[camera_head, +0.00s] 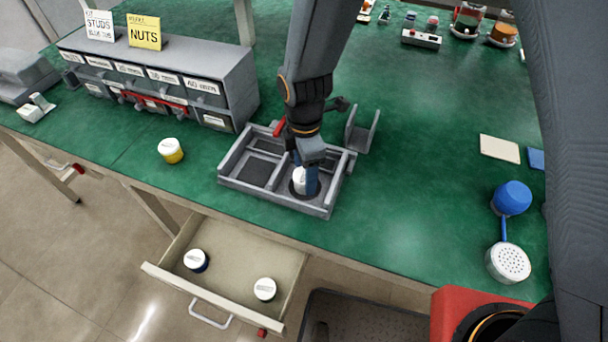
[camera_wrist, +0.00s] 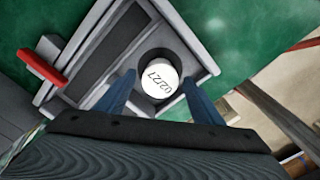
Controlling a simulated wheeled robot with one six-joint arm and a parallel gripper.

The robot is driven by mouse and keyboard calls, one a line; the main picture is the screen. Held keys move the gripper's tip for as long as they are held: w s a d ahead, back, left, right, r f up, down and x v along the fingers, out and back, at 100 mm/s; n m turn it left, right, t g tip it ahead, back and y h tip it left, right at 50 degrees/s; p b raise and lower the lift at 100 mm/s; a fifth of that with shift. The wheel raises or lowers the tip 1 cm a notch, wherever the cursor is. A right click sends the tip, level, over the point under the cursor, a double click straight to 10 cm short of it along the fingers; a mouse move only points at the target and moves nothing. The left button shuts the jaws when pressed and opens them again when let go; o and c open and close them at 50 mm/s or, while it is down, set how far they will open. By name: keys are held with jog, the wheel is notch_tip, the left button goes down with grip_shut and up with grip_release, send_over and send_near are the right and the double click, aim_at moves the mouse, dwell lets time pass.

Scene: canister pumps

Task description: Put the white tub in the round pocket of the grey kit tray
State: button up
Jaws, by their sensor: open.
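The white tub (camera_head: 299,181) stands in the round pocket of the grey kit tray (camera_head: 272,200), at the tray's right front. In the wrist view the tub (camera_wrist: 158,78) shows its white lid with dark printing, and the dark round pocket rings it. It looks upright. My gripper (camera_head: 306,178) is just over the pocket, its blue fingers apart. In the wrist view the fingers of my gripper (camera_wrist: 160,92) lie on either side of the tub, with gaps to the lid. My fingers hide part of the tub in the head view.
A yellow-bodied tub (camera_head: 171,151) stands left of the tray. An open drawer (camera_head: 235,255) below the table edge holds two white-lidded tubs. A grey drawer cabinet (camera_head: 160,80) stands behind left. A red-handled part (camera_wrist: 42,68) lies at the tray's side.

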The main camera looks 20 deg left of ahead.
notch_tip(320, 180, up, 10)
jog(key=b, duration=0.2)
jog(key=d+r+m+t, duration=0.1)
jog(key=d+r+m, duration=0.1)
jog(key=d+m, duration=2.2)
jog(key=d, duration=0.8)
jog(key=shift+s+d+m, duration=0.2)
jog(key=shift+s+m, duration=0.15)
jog(key=shift+m, duration=0.05)
